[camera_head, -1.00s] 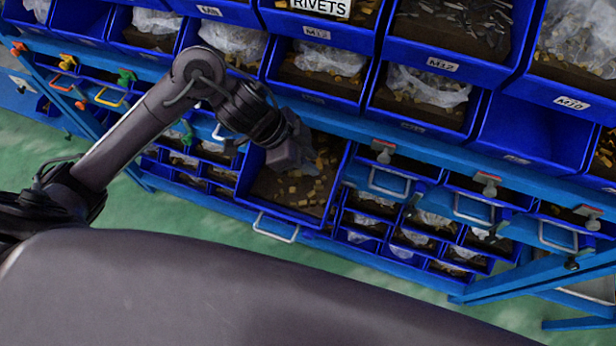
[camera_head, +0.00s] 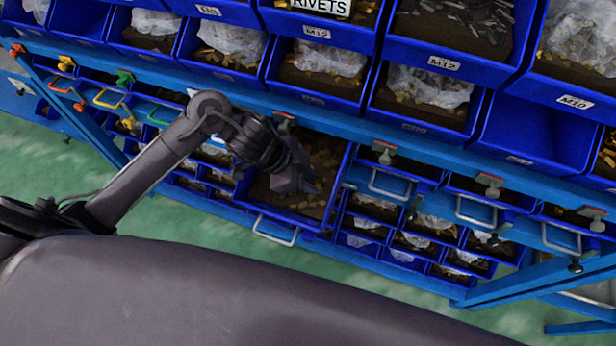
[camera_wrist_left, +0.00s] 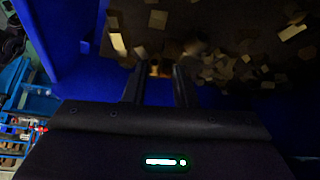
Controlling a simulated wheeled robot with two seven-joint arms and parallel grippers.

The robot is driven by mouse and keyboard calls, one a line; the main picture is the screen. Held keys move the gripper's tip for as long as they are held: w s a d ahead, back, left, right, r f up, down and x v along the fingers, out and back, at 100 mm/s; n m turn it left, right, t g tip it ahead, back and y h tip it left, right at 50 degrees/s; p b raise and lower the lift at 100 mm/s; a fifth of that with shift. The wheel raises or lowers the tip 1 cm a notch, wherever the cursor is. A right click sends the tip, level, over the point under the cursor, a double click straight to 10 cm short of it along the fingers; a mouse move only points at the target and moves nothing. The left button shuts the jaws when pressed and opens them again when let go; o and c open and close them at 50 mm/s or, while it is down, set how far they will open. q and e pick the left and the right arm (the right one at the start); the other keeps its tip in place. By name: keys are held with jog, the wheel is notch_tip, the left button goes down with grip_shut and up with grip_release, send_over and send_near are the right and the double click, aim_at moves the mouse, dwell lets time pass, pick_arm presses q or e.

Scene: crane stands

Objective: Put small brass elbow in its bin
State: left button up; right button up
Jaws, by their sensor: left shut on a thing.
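My left gripper (camera_head: 308,180) reaches into a pulled-out blue drawer (camera_head: 262,213) that holds many loose brass-coloured pieces. In the left wrist view the two dark fingers (camera_wrist_left: 157,75) are close together, with a small brass piece between their tips, most likely the small brass elbow (camera_wrist_left: 155,69). Its shape is too small and dark to tell. The drawer's floor with scattered brass pieces (camera_wrist_left: 222,68) lies beyond the fingertips, and a blue wall (camera_wrist_left: 75,45) stands at the left. My right gripper is not in view.
Above are rows of blue bins with bagged parts, among them one labelled RIVETS (camera_head: 320,4). An empty blue bin (camera_head: 530,125) is at the right. Divided drawers (camera_head: 390,232) sit right of the open drawer. Green floor (camera_head: 150,225) shows below the rack.

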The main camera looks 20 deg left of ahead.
pick_arm(q)
jog(key=o, duration=1)
jog(key=shift+f, duration=0.1)
jog(key=shift+r, duration=0.35)
jog(key=shift+v, duration=5.9)
jog(key=shift+a, duration=0.1)
